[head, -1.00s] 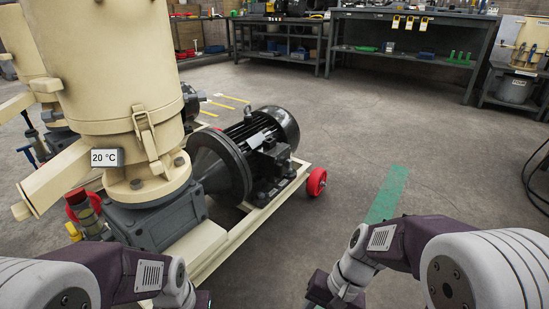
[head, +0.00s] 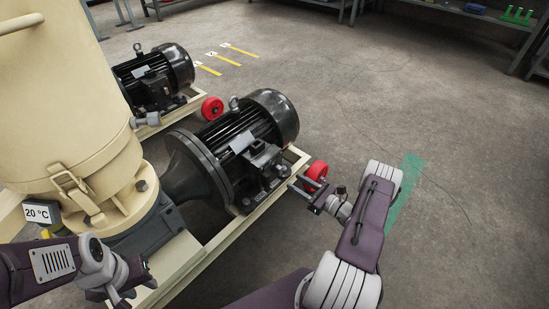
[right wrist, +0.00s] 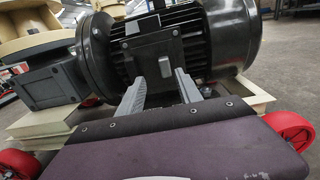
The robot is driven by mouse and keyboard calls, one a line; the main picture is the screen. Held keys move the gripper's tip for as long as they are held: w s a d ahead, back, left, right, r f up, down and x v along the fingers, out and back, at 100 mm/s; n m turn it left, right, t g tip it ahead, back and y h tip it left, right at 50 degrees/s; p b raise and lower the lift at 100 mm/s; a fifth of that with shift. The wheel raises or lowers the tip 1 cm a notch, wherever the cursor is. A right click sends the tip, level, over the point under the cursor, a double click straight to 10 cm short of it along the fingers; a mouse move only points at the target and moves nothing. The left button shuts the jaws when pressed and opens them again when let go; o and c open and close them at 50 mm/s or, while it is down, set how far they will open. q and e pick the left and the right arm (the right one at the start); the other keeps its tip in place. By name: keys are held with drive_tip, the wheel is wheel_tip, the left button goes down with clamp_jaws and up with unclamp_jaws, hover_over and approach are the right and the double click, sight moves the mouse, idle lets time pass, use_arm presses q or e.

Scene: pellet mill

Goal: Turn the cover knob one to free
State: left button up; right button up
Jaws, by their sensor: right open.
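The cream pellet mill (head: 70,110) stands at the left in the head view, with a latch (head: 75,190) on its side. A small dark round fastener (head: 141,185) sits on its lower flange; I cannot tell whether it is the cover knob. My right gripper (head: 304,193) is open and empty beside the black motor (head: 245,140), near the frame's red wheel. In the right wrist view its two fingers (right wrist: 160,90) point at the motor's side. My left gripper (head: 128,288) is low, in front of the mill's base; its jaws are not clear.
The cream base frame (head: 225,238) carries mill and motor, with a red wheel (head: 317,171) at its corner. A second motor (head: 155,78) stands behind. Benches (head: 440,12) line the back. The floor to the right is clear, with a green stripe (head: 404,190).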

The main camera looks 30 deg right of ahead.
sight(281, 170)
drive_tip(key=shift+h, duration=0.3)
drive_tip(key=b+x, duration=0.1)
drive_tip(key=x, duration=0.1)
drive_tip(key=b+x, duration=0.2)
drive_tip(key=x, duration=0.1)
drive_tip(key=b+x, duration=0.2)
drive_tip(key=shift+w+d, duration=0.25)
drive_tip(key=shift+w+a+r, duration=0.1)
drive_tip(key=shift+w+r, duration=0.15)
drive_tip(key=shift+w, duration=0.15)
clamp_jaws()
